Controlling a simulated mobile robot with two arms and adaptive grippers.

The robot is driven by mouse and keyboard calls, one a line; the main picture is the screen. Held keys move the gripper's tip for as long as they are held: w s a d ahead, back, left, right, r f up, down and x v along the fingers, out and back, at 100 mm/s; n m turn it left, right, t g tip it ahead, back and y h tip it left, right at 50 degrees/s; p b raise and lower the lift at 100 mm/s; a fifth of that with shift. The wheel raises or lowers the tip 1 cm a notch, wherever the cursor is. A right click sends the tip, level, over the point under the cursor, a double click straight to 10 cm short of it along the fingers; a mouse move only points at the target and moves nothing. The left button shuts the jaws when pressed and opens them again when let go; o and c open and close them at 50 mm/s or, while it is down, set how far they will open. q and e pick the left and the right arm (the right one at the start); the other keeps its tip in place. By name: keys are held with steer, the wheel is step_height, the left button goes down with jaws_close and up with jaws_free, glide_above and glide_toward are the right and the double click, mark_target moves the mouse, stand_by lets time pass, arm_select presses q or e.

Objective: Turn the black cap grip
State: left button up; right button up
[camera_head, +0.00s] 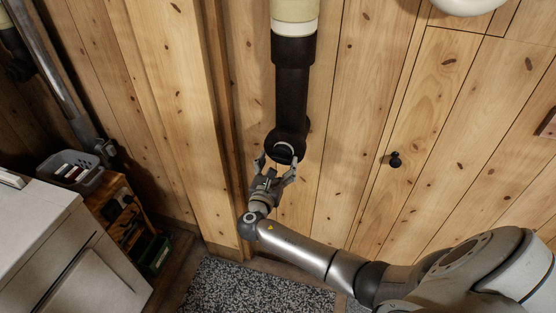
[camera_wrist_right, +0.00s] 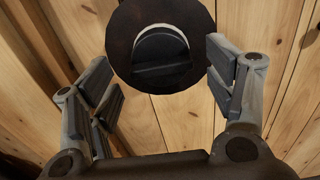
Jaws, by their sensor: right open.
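A thick black pipe (camera_head: 291,90) hangs down the plank wall and ends in a round cap (camera_head: 284,152). In the right wrist view the dark round cap (camera_wrist_right: 196,24) faces the camera, with the black cap grip (camera_wrist_right: 162,72), a raised straight bar, across its middle. My right gripper (camera_head: 276,166) is open just below the pipe's end, its fingers spread to either side of the cap. In the right wrist view its fingers (camera_wrist_right: 160,80) stand left and right of the grip, apart from it.
A white cabinet (camera_head: 85,262) stands at the lower left, beside a wooden shelf (camera_head: 118,205) with a grey basket (camera_head: 72,172) on top. A speckled mat (camera_head: 250,290) lies on the floor.

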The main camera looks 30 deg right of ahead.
steer(key=shift+w+d, duration=0.2)
steer(key=shift+d, duration=0.05)
steer(key=c, duration=1.1)
steer(key=shift+o, duration=0.2)
